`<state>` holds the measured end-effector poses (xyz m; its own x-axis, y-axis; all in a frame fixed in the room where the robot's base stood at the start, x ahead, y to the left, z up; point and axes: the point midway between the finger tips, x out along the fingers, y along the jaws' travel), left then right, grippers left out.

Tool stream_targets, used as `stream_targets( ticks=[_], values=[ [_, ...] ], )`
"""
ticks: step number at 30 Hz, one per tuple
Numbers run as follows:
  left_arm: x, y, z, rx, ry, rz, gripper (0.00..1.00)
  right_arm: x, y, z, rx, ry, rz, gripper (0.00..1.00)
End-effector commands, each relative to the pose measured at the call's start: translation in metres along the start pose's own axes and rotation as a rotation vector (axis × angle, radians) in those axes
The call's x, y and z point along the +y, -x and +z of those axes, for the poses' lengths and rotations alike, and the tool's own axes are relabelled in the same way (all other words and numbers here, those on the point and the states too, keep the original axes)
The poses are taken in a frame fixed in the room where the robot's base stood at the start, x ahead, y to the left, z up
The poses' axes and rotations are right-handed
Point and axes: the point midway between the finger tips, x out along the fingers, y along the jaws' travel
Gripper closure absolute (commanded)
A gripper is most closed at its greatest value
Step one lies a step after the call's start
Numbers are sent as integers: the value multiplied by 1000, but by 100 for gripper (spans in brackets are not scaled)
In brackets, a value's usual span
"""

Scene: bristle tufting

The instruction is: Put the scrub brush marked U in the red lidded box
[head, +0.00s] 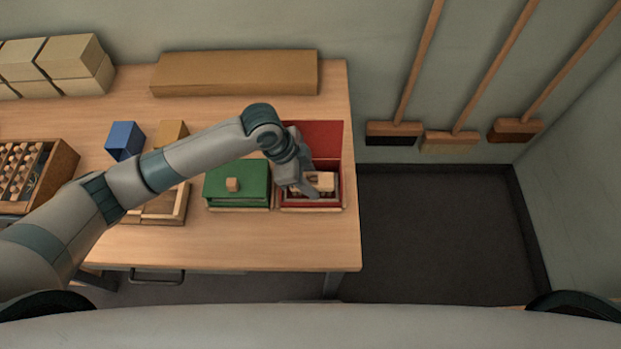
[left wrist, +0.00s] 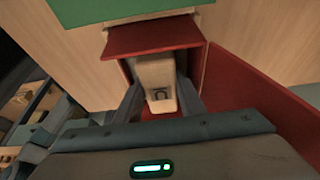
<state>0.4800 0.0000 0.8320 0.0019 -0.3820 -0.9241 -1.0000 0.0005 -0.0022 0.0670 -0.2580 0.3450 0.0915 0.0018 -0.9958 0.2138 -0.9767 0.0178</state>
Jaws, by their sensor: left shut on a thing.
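The red lidded box (head: 296,206) stands near the table's right end, with its red lid (head: 325,135) open at the back. My left gripper (head: 312,188) is over the box, pointing down, shut on a pale scrub brush (head: 323,179). In the left wrist view the brush (left wrist: 155,72) lies between the two fingers (left wrist: 158,100) and a dark U mark shows on its top. The brush is within the box's opening, between the red walls (left wrist: 150,38). I cannot tell whether it touches the box floor. My right gripper is not in view.
A green lidded box (head: 240,182), shut, stands just left of the red one. A blue box (head: 124,140) and a wooden tray (head: 180,205) are further left, with a rack of pegs (head: 62,168) beyond. The table's front strip (head: 250,245) is clear.

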Motion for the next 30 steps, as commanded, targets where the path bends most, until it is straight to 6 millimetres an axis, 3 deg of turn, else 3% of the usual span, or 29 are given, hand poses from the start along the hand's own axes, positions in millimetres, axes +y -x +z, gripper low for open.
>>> stream_targets(
  ticks=[3, 4, 5, 19, 30],
  values=[
    [0, -3, 1, 0, 0, 1, 85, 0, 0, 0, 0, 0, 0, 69],
    [0, -4, 1, 0, 0, 1, 62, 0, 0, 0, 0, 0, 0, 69],
    [0, -4, 1, 0, 0, 1, 56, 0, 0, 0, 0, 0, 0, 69],
    [2, 2, 1, -4, 0, 4, 56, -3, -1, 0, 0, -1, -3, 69],
    [0, 57, 0, 0, -1, -1, 56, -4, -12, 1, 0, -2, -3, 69]
  ],
)
